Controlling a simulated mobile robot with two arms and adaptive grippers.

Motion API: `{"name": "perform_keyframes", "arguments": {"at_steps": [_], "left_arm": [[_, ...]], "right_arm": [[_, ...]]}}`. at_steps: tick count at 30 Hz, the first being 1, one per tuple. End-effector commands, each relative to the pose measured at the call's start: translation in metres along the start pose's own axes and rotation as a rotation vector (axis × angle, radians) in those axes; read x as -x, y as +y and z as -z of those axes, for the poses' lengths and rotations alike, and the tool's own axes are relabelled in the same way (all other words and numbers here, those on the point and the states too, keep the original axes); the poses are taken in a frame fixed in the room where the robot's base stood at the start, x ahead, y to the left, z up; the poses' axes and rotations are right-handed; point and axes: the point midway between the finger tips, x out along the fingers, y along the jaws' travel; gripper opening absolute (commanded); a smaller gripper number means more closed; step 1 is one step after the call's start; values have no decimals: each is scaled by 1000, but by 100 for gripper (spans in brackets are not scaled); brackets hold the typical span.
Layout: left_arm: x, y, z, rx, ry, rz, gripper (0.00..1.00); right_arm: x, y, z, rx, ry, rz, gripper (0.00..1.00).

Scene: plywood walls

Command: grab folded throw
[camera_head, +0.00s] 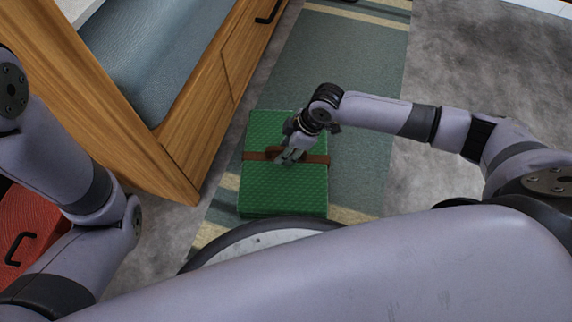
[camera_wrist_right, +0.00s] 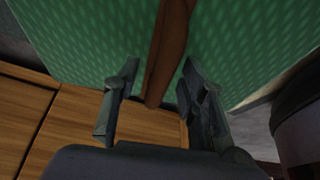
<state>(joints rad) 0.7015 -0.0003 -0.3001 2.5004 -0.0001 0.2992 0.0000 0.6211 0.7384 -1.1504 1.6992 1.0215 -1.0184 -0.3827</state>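The folded throw (camera_head: 284,190) is a green, textured, block-like bundle with a brown strap (camera_head: 318,159) across its middle. It lies on the rug in front of my base. My right gripper (camera_head: 287,158) is over the middle of the throw, at the strap. In the right wrist view the throw (camera_wrist_right: 85,38) fills the upper part, and the strap (camera_wrist_right: 168,45) runs between the two spread fingers of my right gripper (camera_wrist_right: 160,72). The fingers are open; whether they touch the throw I cannot tell. My left arm shows at the left, but its gripper is out of view.
A wooden bench (camera_head: 190,140) with a blue-grey cushion (camera_head: 155,50) stands close to the left of the throw. A red box or drawer (camera_head: 28,225) with a black handle is at the far left. The rug (camera_head: 350,70) and grey floor (camera_head: 470,60) beyond are clear.

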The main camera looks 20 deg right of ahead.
Motion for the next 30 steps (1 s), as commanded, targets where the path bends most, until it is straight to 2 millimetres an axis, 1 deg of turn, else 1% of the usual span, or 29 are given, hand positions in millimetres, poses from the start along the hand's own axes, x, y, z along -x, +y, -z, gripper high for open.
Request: {"name": "perform_keyframes", "arguments": {"at_steps": [6, 23, 30], "left_arm": [[-1, 0, 0, 0, 0, 0, 40], [-1, 0, 0, 0, 1, -1, 40], [0, 0, 0, 0, 1, -1, 40]], "right_arm": [[1, 0, 0, 0, 0, -1, 38], [1, 0, 0, 0, 0, -1, 0], [1, 0, 0, 0, 0, 0, 0]]}}
